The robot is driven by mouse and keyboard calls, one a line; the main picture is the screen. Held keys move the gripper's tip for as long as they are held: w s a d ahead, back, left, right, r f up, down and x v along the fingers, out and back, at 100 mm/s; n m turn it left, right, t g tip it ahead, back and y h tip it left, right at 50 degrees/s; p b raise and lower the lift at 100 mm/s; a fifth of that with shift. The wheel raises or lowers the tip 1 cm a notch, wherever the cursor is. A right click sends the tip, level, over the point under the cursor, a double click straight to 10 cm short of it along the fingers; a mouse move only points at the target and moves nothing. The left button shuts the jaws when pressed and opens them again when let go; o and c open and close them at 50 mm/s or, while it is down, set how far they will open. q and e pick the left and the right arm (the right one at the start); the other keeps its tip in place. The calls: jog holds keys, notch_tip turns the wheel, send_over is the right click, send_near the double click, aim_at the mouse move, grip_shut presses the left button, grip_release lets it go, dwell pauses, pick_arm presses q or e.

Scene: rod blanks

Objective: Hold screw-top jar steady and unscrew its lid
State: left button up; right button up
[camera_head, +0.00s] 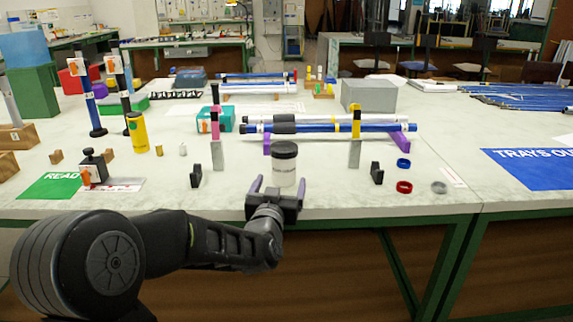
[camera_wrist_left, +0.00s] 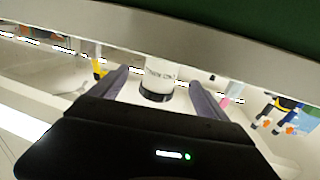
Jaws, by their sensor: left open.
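The screw-top jar (camera_head: 284,168) stands upright near the front edge of the table, a white body with a label and a black lid (camera_head: 284,149) on top. In the left wrist view the jar (camera_wrist_left: 160,70) shows upside down between the fingers, its dark lid (camera_wrist_left: 157,96) lower in the picture. My left gripper (camera_head: 277,182) is open, its two purple fingers reaching toward the jar from the front, one on each side. I see a gap between the jar and each finger in the wrist view. My right gripper is in neither view.
Dark stands (camera_head: 195,175) and (camera_head: 376,173) flank the jar. Behind it, blue and white rods (camera_head: 370,127) lie on purple supports. Red (camera_head: 404,187) and blue (camera_head: 403,163) rings lie to the right. A yellow cylinder (camera_head: 138,133) stands at left.

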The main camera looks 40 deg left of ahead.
aim_at(282, 172)
pick_arm(q)
jog(key=shift+w+a+r, duration=0.1)
jog(key=shift+w+a, duration=0.2)
jog(key=shift+s+d+r, duration=0.1)
jog(key=shift+s, duration=0.05)
jog(key=shift+x, duration=1.35)
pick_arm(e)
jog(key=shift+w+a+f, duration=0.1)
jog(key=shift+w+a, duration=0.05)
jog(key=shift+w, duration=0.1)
pick_arm(q)
jog(key=x, duration=0.5)
jog(key=shift+b, duration=0.35)
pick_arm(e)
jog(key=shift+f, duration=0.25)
pick_arm(q)
jog(key=shift+c, duration=0.4)
jog(key=c, duration=1.4)
